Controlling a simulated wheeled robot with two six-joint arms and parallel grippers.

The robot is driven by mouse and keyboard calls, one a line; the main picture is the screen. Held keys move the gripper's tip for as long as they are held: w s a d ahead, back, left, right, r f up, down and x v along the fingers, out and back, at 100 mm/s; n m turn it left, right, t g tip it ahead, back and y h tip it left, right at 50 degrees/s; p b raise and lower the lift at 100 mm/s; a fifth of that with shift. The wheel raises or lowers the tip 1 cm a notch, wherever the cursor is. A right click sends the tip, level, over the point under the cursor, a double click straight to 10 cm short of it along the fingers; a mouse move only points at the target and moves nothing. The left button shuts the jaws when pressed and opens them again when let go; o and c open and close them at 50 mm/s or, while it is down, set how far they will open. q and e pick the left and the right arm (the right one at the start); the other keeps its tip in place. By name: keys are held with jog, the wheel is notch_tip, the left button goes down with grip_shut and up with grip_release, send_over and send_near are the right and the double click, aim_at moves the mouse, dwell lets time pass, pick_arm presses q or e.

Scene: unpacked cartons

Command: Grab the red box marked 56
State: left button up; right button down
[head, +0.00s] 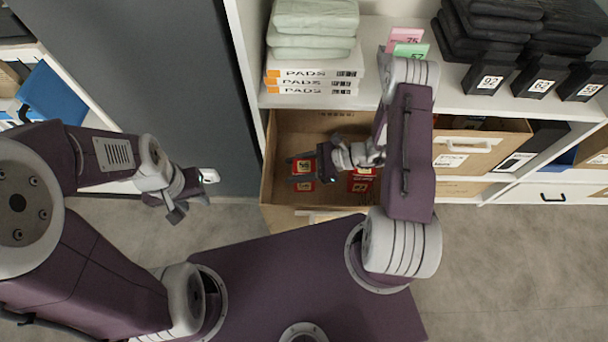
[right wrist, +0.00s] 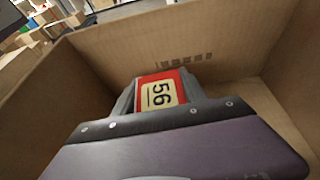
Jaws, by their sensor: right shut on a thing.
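The red box marked 56 (right wrist: 160,92) has a cream label and sits between the two fingers of my right gripper (right wrist: 162,96) in the right wrist view. My right gripper is shut on it, inside an open brown carton (right wrist: 215,45). In the head view my right gripper (head: 302,168) reaches into this carton (head: 285,130) from the right, with the red box (head: 303,166) between its fingers. My left gripper (head: 190,198) is away to the left, outside the carton, with its fingers apart and empty.
More red boxes (head: 360,183) lie in the carton, partly hidden by my right arm. Folded light-green pads (head: 315,45) and black stacks with numbered boxes (head: 490,78) stand on the shelf above. Another carton (head: 480,145) is at the right. A grey panel (head: 150,80) stands at the left.

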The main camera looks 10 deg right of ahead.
notch_tip(320, 180, up, 10)
jog(key=p, duration=0.4)
